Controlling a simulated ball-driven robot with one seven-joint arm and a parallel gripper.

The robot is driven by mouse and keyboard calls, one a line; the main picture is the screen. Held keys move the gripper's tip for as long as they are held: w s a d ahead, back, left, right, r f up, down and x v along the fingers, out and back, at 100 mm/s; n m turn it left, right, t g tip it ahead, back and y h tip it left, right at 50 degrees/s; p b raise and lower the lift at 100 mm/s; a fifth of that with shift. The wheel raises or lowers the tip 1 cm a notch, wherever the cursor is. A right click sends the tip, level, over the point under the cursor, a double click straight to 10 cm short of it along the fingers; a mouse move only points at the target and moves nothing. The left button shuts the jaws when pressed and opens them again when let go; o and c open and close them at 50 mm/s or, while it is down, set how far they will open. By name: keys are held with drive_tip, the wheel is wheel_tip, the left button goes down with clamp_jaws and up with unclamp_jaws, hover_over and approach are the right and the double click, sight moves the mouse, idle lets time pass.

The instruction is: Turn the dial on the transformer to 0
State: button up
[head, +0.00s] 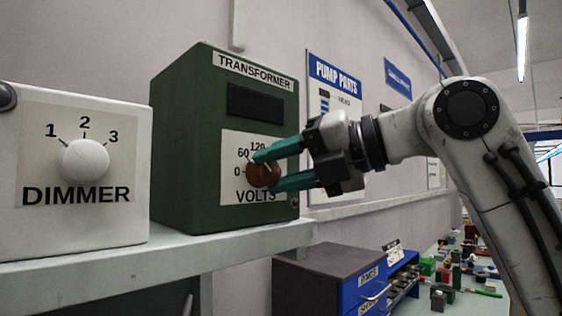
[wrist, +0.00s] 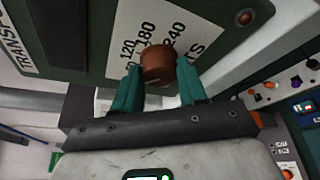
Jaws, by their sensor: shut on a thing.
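The transformer (head: 190,140) is a dark green box on a grey shelf in the head view. Its white VOLTS plate (head: 232,196) shows 0, 60 and 120; in the wrist view the plate (wrist: 168,30) also shows 180 and 240. The brown dial (head: 262,175) sits on this plate. My gripper (head: 268,168) has teal fingers shut on the dial, one above and one below it. In the wrist view the dial (wrist: 157,63) is between the fingertips (wrist: 158,78). The fingers hide part of the scale, and I cannot tell clearly where the dial points.
A white DIMMER box (head: 75,215) with a white knob (head: 85,160) stands left of the transformer on the shelf (head: 200,252). Below right are a drawer cabinet (head: 320,262) and a bench with several small parts. A PUMP PARTS poster (head: 336,75) hangs behind.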

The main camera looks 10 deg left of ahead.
drive_tip(key=n+t+h+p, duration=0.1)
drive_tip(key=n+h, duration=0.1)
drive_tip(key=n, duration=0.1)
drive_tip(key=shift+s+a, duration=0.1)
drive_tip(key=shift+s+a+n+t+h+p, duration=0.1)
drive_tip(key=shift+n+t+h+p, duration=0.5)
drive_tip(key=shift+n, duration=0.9)
drive_tip(key=o, duration=1.1)
drive_tip(key=shift+c, duration=0.2)
drive_tip(key=shift+r, duration=0.1)
drive_tip(key=b+v, duration=0.2)
drive_tip(key=v, duration=0.8)
drive_tip(key=shift+s+d, duration=0.25)
drive_tip(key=shift+s, duration=0.05)
drive_tip(key=shift+r, duration=0.15)
